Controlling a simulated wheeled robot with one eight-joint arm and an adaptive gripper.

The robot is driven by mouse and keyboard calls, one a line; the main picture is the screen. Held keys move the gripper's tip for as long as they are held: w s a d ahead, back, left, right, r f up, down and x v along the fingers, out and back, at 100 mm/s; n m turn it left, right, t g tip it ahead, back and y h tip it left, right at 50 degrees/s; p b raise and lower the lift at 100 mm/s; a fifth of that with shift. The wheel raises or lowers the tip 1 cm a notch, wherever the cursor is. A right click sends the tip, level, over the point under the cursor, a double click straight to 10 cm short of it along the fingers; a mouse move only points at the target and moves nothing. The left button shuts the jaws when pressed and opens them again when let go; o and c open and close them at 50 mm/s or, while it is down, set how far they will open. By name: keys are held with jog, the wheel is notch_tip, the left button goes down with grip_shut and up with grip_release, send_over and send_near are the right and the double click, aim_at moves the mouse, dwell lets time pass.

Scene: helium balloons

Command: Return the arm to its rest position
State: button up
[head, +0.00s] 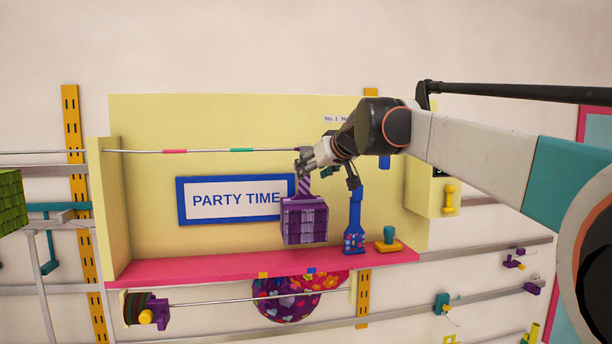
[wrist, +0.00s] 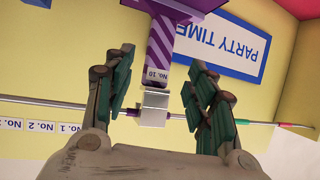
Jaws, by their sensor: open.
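My gripper (head: 305,163) is at the end of my extended arm, in front of the yellow panel. In the wrist view my gripper (wrist: 160,68) is open, its two green-padded fingers apart. Between the fingers shows a purple striped strap (wrist: 166,45) with a "No. 10" label and a pale block (wrist: 153,106) at the rod. I cannot tell whether a finger touches the strap. In the head view the strap (head: 304,186) runs down to a purple basket (head: 304,221), which hangs just below my gripper.
A thin metal rod (head: 205,151) crosses behind my gripper. A pink shelf (head: 190,268) below holds a blue patterned pump (head: 354,238) and a yellow-and-teal piece (head: 389,241). A "PARTY TIME" sign (head: 235,200) is behind. A green block (head: 10,200) is at far left.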

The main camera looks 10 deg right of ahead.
jog(key=s+f+m+g+h+b, duration=0.1)
jog(key=s+f+b, duration=1)
jog(key=f, duration=1.2)
jog(key=s+f+m+g+h+b, duration=0.1)
jog(key=s+f+g+b, duration=0.1)
jog(key=s+f+b, duration=1)
jog(key=s+f+g+h+b, duration=0.1)
jog(key=s+f+b, duration=1.1)
jog(key=f, duration=2.3)
jog(key=s+g, duration=0.1)
jog(key=s, duration=0.7)
jog(key=shift+s+d+f+m, duration=0.2)
jog(key=shift+s+f+m, duration=0.05)
jog(key=shift+s+m, duration=0.15)
